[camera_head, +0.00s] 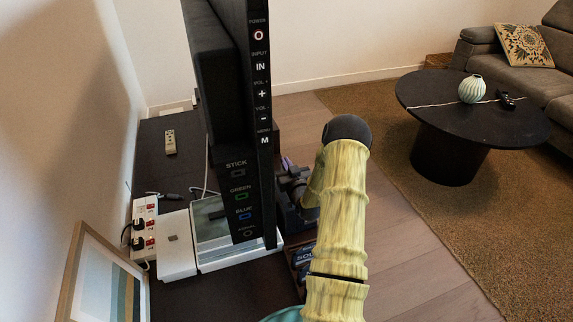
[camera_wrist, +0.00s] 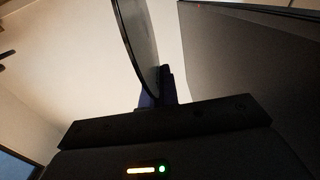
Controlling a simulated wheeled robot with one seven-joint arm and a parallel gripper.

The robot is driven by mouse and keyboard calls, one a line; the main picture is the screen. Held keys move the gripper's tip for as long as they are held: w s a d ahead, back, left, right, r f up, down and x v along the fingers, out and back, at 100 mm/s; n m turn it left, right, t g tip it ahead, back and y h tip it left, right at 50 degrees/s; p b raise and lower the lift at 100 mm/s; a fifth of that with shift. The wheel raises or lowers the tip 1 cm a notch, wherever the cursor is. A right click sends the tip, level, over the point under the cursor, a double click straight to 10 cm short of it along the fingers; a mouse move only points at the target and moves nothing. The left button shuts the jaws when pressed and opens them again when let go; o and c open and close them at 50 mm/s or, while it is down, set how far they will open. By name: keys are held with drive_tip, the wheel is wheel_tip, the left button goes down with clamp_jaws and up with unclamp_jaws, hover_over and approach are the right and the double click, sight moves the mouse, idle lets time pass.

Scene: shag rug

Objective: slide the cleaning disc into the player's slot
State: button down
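In the wrist view a thin dark disc (camera_wrist: 137,45), seen nearly edge-on with a paler rim, stands up from between the fingers of my gripper (camera_wrist: 157,95). The fingers look closed on its lower edge. In the head view my gripper (camera_head: 290,180) is low beside the right side of the television, partly hidden by the television and my yellow arm. The disc is not clear there; only a small purple glint shows near the fingertips. I cannot make out the player or its slot in either view.
The television (camera_head: 258,120) stands edge-on on a dark cabinet. White boxes (camera_head: 178,245), a power strip (camera_head: 144,230), a remote (camera_head: 170,142) and a picture frame (camera_head: 105,275) are left of it. A dark panel (camera_wrist: 250,60) rises at the right in the wrist view.

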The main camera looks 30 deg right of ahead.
drive_tip(key=shift+f+b, duration=1.25)
drive_tip(key=shift+f, duration=0.6)
idle(0.3)
drive_tip(key=shift+r+p, duration=1.1)
drive_tip(key=shift+r, duration=0.5)
drive_tip(key=shift+f+b, duration=1.35)
drive_tip(key=shift+f, duration=0.4)
idle(1.1)
drive_tip(key=c, duration=1.6)
unclamp_jaws()
drive_tip(key=shift+s, duration=0.15)
drive_tip(key=p+v, duration=0.4)
drive_tip(key=v, duration=1.3)
drive_tip(key=shift+s+p, duration=0.1)
drive_tip(key=shift+p, duration=0.3)
